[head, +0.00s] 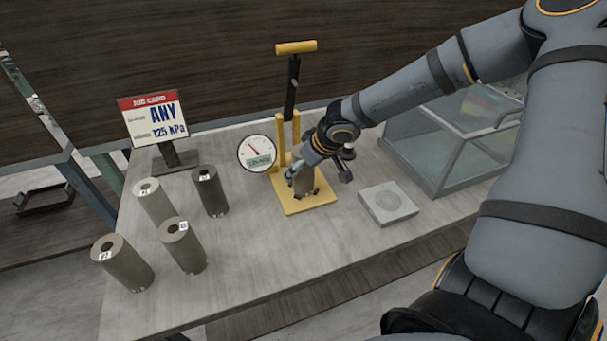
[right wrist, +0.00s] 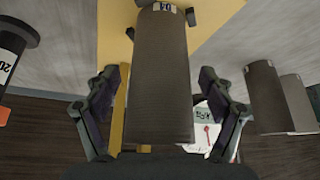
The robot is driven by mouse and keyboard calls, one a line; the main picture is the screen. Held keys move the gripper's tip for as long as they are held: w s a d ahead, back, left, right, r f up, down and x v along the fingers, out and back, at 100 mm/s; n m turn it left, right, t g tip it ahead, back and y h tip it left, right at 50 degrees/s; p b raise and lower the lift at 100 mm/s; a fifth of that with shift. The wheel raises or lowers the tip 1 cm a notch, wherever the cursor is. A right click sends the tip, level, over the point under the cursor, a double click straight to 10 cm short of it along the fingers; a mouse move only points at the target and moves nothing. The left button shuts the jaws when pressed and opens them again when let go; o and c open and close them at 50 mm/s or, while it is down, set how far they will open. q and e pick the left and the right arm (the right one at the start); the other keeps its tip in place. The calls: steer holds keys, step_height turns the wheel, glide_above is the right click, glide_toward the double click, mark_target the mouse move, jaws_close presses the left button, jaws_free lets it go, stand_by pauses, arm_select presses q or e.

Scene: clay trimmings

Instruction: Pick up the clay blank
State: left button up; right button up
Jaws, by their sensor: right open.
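A brown clay blank (right wrist: 162,85) with a tag that seems to read 04 stands between the two fingers of my right gripper (right wrist: 158,92) in the right wrist view. The fingers are open, with a gap on each side of it. In the head view this clay blank (head: 304,182) is on the yellow press base (head: 291,207), partly hidden by my right gripper (head: 303,184). Several other blanks stand at the left of the table: a pale one (head: 153,202), a dark one (head: 209,191) and two brown ones (head: 183,246) (head: 123,263). My left gripper is not in view.
The yellow press handle (head: 295,47) rises behind my right gripper, with a round gauge (head: 257,153) beside it. A job card (head: 153,118) reads ANY, 125 kPa. A grey square block (head: 388,203) and a glass case (head: 440,140) are to the right. The front table is clear.

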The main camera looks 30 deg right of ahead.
steer(key=c, duration=1.6)
jaws_close()
steer(key=shift+r, duration=0.1)
